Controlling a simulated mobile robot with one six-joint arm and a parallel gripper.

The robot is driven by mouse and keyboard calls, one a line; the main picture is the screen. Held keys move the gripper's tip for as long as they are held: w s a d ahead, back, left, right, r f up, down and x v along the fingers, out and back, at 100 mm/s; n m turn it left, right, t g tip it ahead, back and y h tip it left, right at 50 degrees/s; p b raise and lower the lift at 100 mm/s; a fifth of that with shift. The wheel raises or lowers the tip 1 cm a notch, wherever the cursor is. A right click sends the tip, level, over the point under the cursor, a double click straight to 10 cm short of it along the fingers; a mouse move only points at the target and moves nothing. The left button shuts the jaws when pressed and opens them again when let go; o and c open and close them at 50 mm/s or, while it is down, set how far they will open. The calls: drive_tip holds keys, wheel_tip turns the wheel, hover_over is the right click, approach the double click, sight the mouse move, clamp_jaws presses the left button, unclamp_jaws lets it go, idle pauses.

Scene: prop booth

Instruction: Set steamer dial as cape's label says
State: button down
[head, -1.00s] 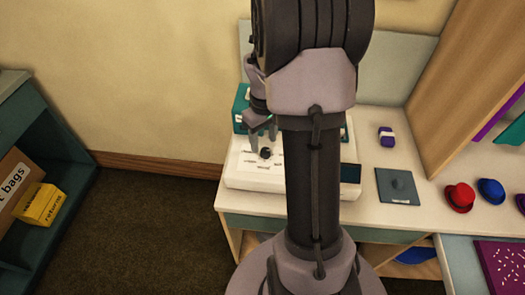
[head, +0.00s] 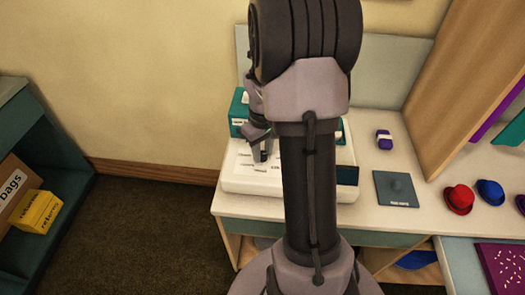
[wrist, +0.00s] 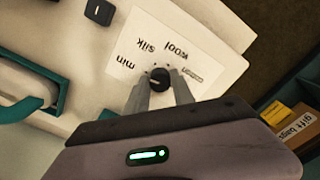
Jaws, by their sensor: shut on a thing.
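The white steamer (head: 235,181) stands on the counter, partly behind my arm in the head view. In the wrist view its black round dial (wrist: 160,77) sits on a white panel (wrist: 152,45) printed with min, silk, wool and one more word too small to read. My gripper (wrist: 161,83) is shut on the dial, one finger on each side. In the head view my gripper (head: 262,157) hides the dial. I cannot tell which mark the dial points to. No readable cape label shows.
A teal box (head: 238,105) stands behind the steamer. To the right are a purple-and-white item (head: 384,139), a dark plate (head: 397,189), a red hat (head: 459,199) and a blue hat (head: 490,191). A shelf at left holds a yellow box (head: 39,211).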

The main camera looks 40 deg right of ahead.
drive_tip(key=shift+m, duration=0.3)
drive_tip(key=m, duration=0.9)
drive_tip(key=shift+w, duration=0.1)
drive_tip(key=m, duration=0.5)
drive_tip(key=shift+b, duration=0.4)
drive_tip(key=m+b, duration=0.1)
drive_tip(key=m, duration=0.3)
drive_tip(key=shift+m, duration=0.4)
drive_tip(key=shift+r, duration=0.1)
drive_tip(key=c, duration=1.1)
unclamp_jaws()
drive_tip(key=shift+m, duration=0.3)
